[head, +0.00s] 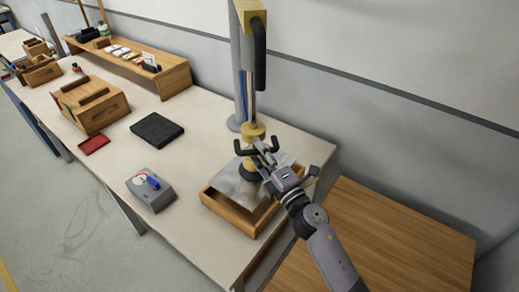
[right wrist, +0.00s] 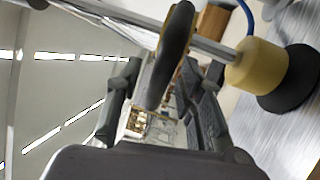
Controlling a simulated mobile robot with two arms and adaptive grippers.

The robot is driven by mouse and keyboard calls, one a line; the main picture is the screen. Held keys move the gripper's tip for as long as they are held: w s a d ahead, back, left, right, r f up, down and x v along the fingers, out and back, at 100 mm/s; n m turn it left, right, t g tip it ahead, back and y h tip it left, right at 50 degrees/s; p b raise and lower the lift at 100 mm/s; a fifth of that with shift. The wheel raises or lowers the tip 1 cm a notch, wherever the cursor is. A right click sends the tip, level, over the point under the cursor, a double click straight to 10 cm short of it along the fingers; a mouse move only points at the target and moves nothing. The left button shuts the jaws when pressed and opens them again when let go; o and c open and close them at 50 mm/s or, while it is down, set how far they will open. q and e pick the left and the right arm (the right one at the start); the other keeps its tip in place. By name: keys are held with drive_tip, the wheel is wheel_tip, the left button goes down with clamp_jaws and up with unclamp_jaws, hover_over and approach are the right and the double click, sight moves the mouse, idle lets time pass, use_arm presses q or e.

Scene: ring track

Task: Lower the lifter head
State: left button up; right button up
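The lifter's yellow head (head: 251,166) hangs on a thin rod in front of its grey column, with a black cup below and black handle grips beside the rod. The cup is over a shiny metal sheet (head: 234,188) in a wooden tray (head: 236,214); I cannot tell whether it touches. In the right wrist view the head (right wrist: 254,65) and black cup are at the right, close to the sheet. My right gripper (head: 262,158) is at the handle. Its fingers are spread, with a black handle grip (right wrist: 172,58) between or just beyond them. My left gripper is out of view.
A grey box with a dial (head: 152,194), a black pad (head: 157,130) and a red tray (head: 94,144) lie left of the wooden tray. A wooden box (head: 93,104) stands farther left. A wooden surface (head: 385,240) lies at the right. The wall is close behind.

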drive_tip(key=shift+w, duration=0.1)
drive_tip(key=shift+c, duration=0.2)
clamp_jaws()
idle(0.7)
